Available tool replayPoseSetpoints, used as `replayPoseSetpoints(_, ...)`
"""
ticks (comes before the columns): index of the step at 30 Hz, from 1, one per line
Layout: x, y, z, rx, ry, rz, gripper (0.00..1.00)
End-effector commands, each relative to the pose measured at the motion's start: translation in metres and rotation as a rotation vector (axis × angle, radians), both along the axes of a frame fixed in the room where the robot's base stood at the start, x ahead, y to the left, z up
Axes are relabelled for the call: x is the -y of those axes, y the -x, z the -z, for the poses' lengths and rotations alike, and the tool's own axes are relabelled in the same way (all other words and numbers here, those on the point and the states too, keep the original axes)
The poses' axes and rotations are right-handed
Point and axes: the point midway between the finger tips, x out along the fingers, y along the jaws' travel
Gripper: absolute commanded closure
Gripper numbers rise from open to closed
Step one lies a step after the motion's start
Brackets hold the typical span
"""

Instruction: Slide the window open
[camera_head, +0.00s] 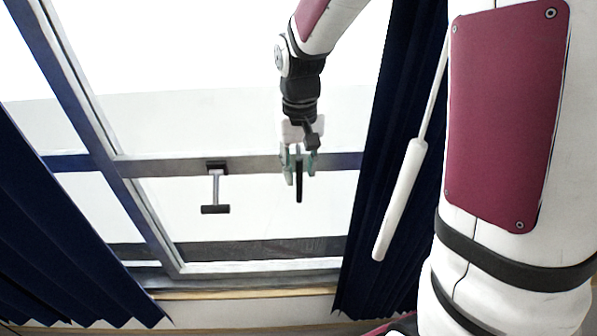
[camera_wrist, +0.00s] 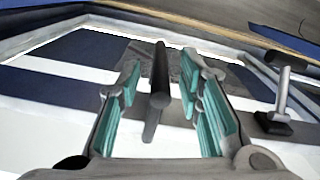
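The window (camera_head: 150,168) has a grey frame with large bright panes. A dark T-shaped handle (camera_head: 215,187) stands out from its middle rail, left of my gripper. It also shows at the right in the wrist view (camera_wrist: 285,92). My gripper (camera_head: 299,172) is in front of the same rail, with its fingers pointing down in the head view. In the wrist view my gripper (camera_wrist: 160,90) is open, its teal-padded fingers on either side of a second dark bar-shaped handle (camera_wrist: 160,75). Gaps show on both sides of this bar. Its base is partly hidden.
Dark blue curtains hang at the left (camera_head: 50,235) and right (camera_head: 385,190) of the window. A white rod (camera_head: 400,200) hangs in front of the right curtain. A pale wooden sill (camera_head: 240,293) runs below the frame.

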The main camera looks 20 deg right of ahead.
Motion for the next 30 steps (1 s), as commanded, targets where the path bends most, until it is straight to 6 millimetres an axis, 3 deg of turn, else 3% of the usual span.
replayPoseSetpoints(6,0.000,0.000,0.021,0.000,0.000,0.001,0.67)
replayPoseSetpoints(16,0.000,0.000,0.025,0.002,0.000,0.001,0.67)
replayPoseSetpoints(17,0.000,0.000,0.025,0.002,0.000,0.000,0.69)
replayPoseSetpoints(21,0.000,0.000,0.024,0.002,0.000,0.000,1.00)
replayPoseSetpoints(30,-0.002,-0.001,0.024,0.002,-0.001,-0.001,1.00)
